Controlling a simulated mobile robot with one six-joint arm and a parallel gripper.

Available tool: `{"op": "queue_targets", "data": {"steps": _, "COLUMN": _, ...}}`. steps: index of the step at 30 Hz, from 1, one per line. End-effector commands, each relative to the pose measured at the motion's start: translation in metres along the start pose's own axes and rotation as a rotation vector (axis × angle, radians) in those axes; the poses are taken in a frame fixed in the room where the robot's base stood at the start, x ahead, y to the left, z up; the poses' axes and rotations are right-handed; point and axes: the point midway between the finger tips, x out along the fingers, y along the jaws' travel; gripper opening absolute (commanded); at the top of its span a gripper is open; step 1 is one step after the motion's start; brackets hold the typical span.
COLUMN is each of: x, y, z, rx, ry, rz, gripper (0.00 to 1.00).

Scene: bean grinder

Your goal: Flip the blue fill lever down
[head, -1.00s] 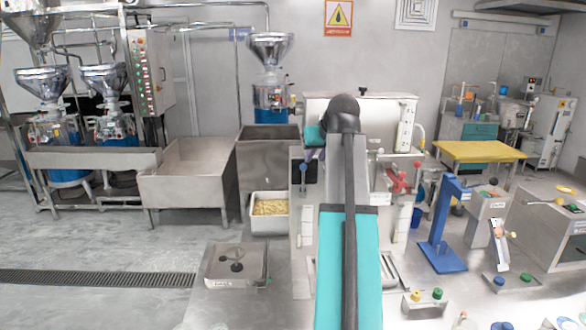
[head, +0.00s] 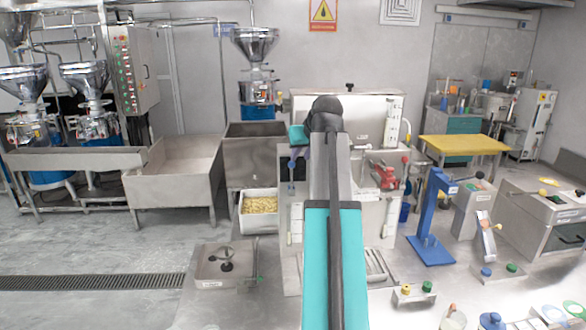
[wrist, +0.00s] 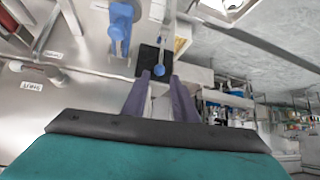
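The blue fill lever shows as a blue ball knob (head: 291,164) at the left of the grey machine front, and in the wrist view (wrist: 159,70) against a black plate (wrist: 149,57). My gripper (wrist: 160,78) is open, its two purple-grey fingers apart. In the wrist view the knob lies between the fingertips in the picture; I cannot tell whether they touch it. In the head view my arm hides most of the gripper, and the teal hand part shows just above the lever.
A blue press stand (head: 430,240) and a red-handled valve (head: 385,175) are to the right. A bin of beans (head: 260,205) and a steel sink (head: 175,185) are to the left. A small tray with a black knob (head: 223,266) sits in front. Another blue fitting (wrist: 119,28) shows in the wrist view.

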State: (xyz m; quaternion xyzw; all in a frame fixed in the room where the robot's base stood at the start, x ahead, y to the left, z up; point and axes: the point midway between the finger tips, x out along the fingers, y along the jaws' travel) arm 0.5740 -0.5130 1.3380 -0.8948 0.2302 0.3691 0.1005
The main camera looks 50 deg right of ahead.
Motion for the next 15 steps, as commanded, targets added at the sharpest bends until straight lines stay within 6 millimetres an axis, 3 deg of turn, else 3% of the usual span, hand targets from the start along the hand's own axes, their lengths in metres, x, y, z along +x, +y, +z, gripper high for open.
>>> {"op": "queue_targets", "data": {"steps": 15, "x": 0.051, "y": -0.002, "z": -0.001, "rx": -0.001, "ry": -0.002, "rz": -0.002, "gripper": 0.26}}
